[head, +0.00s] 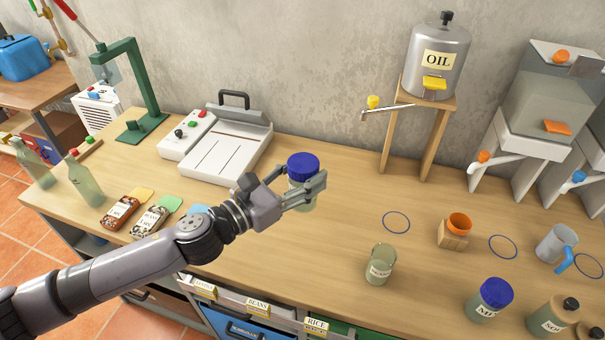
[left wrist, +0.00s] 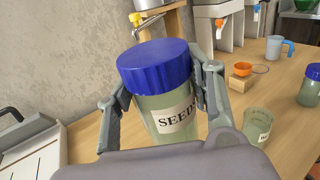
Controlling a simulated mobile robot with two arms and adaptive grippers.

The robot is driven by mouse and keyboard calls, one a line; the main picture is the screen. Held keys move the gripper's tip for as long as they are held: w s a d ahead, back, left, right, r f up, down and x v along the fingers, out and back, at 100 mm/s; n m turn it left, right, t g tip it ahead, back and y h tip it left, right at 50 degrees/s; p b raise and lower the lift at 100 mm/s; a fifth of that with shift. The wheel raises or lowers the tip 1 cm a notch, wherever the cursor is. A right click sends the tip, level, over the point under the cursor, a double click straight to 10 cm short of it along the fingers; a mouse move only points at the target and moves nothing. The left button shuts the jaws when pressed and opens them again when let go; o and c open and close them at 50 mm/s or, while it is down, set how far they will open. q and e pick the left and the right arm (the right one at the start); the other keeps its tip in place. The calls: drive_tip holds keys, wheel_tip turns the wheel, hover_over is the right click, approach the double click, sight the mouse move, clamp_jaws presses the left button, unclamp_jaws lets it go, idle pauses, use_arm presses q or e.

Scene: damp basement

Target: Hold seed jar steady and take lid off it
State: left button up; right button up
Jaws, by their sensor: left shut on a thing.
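The seed jar (left wrist: 169,121) is a pale green jar with a "SEEDS" label, upright in the left wrist view. Its blue ribbed lid (left wrist: 155,66) sits on top of it. In the head view the same blue lid (head: 303,165) shows above the fingers, and the jar body (head: 304,188) is partly hidden by them. My left gripper (head: 299,189) is shut around the jar body below the lid, one finger on each side. I cannot tell whether the jar's base touches the table. My right gripper is in neither view.
A white sealing machine (head: 218,145) stands behind left of the jar. An open green jar (head: 380,264) and a blue-lidded jar (head: 488,300) stand to the right. The oil drum (head: 438,60) on its wooden stand is at the back.

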use_arm(q)
clamp_jaws()
drive_tip(key=shift+s, duration=0.15)
drive_tip(key=s+a+f+n+t+y+b, duration=0.1)
drive_tip(key=s+a+f+n+t+y, duration=0.2)
drive_tip(key=s+a, duration=0.5)
drive_tip(key=s+a+f+n+t+y+b, duration=0.1)
drive_tip(key=s+a+f+n+t+y, duration=0.2)
drive_tip(key=s+a+f+n+y, duration=0.3)
drive_tip(key=s+a+y, duration=0.2)
drive_tip(key=a+y, duration=0.2)
drive_tip(key=a, duration=0.1)
drive_tip(key=shift+n+y+b, duration=0.3)
drive_tip(key=shift+n+b, duration=0.05)
drive_tip(key=shift+n, duration=0.05)
